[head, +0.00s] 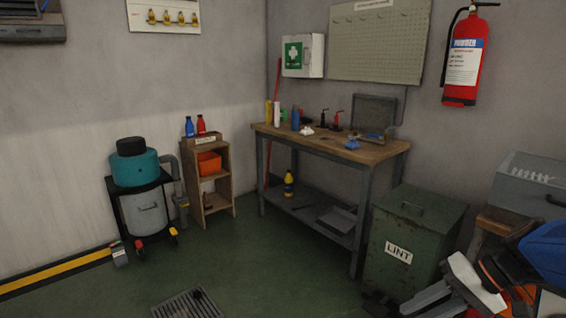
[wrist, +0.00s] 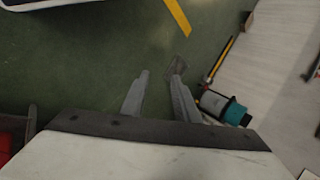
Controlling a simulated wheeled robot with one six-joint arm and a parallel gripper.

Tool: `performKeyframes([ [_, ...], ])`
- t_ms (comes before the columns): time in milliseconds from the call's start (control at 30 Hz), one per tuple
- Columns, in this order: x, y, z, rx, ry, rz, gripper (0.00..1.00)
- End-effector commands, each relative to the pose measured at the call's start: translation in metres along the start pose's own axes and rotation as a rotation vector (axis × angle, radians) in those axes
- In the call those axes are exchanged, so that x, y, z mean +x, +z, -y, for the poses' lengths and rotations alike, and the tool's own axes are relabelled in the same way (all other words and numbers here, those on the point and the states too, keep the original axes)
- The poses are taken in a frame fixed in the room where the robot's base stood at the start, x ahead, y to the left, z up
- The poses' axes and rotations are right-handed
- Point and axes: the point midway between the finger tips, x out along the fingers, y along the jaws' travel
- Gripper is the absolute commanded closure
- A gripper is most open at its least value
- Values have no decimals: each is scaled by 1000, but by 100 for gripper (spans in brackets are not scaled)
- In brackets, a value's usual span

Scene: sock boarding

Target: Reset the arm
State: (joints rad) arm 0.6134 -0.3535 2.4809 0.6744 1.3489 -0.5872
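My gripper (wrist: 161,80) shows in the wrist view with its two grey fingers apart and nothing between them. Green floor shows through the gap. In the head view my gripper (head: 440,284) is at the lower right, in front of the green lint bin (head: 412,235). The rest of my arm is partly cut off by the right edge of that view.
A workbench (head: 335,147) with bottles and tools stands against the back wall. A teal-topped vacuum (head: 136,168) and a small wooden shelf (head: 222,180) stand left of it. A grey box (head: 535,185) is at right. A floor drain (head: 190,304) lies in clear green floor.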

Motion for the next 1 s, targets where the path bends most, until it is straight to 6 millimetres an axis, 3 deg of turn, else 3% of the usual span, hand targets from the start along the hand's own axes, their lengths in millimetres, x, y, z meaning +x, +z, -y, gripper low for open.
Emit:
performKeyframes([
  [200, 10, 30, 0, -86, 213, 11, 72],
  [400, 8, 47, -4, -176, 385, -36, 72],
  [700, -8, 55, -2, -333, 569, -188, 72],
  [1000, -20, 54, 5, -422, 627, -299, 72],
])
